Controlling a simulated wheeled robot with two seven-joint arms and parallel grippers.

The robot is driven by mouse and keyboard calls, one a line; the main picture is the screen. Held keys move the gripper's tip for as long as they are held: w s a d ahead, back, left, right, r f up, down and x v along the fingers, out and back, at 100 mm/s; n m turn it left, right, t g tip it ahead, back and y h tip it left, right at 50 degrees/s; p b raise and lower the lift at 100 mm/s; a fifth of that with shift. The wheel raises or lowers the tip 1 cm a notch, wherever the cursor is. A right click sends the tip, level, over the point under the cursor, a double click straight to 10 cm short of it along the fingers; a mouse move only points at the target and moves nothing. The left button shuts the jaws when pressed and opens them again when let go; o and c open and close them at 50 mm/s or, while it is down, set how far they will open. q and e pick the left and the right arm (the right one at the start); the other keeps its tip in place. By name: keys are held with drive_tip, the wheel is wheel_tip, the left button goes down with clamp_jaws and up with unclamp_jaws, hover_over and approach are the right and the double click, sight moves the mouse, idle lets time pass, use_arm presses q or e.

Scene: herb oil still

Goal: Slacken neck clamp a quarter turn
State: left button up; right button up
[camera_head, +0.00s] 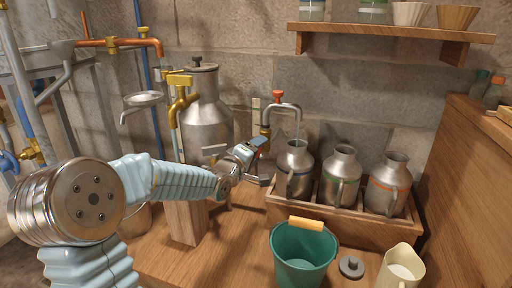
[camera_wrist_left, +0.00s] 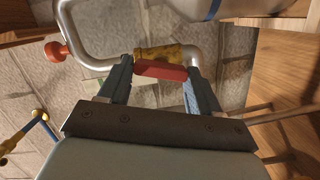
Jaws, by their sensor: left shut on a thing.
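The neck clamp is a brass band (camera_wrist_left: 158,52) with a red handle (camera_wrist_left: 160,71), fitted around a bent silver pipe in the left wrist view. My left gripper (camera_wrist_left: 158,74) is shut on the red handle, with one finger at each end of it. In the head view my left gripper (camera_head: 261,146) reaches in from the left to the brass part (camera_head: 265,130) low on the curved silver neck (camera_head: 289,106). The gripper partly hides the clamp there. My right gripper is in neither view.
A red knob (camera_head: 278,94) tops the neck. Several metal jugs (camera_head: 340,172) stand in a wooden rack (camera_head: 310,220) to the right. A green bucket (camera_head: 300,264) and cream pitcher (camera_head: 388,272) are in front. A steel vessel (camera_head: 207,125) and brass tap (camera_head: 180,102) are at left.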

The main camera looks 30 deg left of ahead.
use_arm(q)
drive_tip(key=n, duration=0.3)
drive_tip(key=shift+f+n+t+p, duration=0.1)
drive_tip(key=shift+n+t+p, duration=0.2)
drive_tip(key=shift+n+t, duration=0.1)
drive_tip(key=o, duration=1.1)
